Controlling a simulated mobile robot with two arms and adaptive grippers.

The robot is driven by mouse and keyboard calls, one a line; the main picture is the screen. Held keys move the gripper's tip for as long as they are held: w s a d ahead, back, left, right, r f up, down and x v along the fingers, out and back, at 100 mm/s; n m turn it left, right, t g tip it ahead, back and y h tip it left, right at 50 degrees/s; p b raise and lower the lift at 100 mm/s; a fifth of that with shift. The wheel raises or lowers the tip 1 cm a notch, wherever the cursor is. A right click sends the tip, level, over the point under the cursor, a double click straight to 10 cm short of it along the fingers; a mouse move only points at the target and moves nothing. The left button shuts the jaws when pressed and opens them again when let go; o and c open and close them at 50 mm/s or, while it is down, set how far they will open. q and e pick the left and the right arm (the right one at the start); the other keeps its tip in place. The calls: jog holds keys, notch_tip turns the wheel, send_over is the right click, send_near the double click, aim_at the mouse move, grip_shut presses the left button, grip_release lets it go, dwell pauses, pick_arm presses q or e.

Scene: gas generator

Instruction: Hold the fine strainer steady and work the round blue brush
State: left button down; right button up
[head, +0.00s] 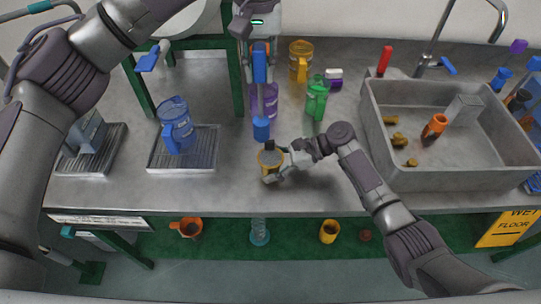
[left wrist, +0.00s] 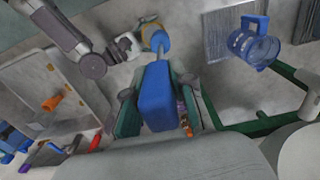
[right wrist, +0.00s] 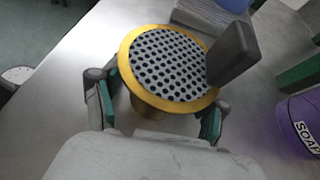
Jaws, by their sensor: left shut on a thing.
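The round blue brush has a thick blue handle (head: 260,62) and a round blue head (head: 261,128). My left gripper (head: 260,80) is shut on the handle, which also fills the middle of the left wrist view (left wrist: 155,97). The brush hangs head down. The fine strainer (right wrist: 168,62) has a yellow rim, a dark perforated disc and a dark grey tab. My right gripper (right wrist: 155,100) is shut around its yellow body, just above the counter. In the head view the strainer (head: 264,160) is just below the brush head. The right wrist view shows no brush on the mesh.
A purple soap bottle (head: 264,102) and a green bottle (head: 316,98) stand behind the strainer. A blue jug (head: 176,124) stands on a drain tray (head: 205,160) to the left. The sink (head: 450,178) is at right. Bare counter lies in front.

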dwell(0.3)
jog(key=v, duration=1.2)
jog(key=shift+w, duration=0.1)
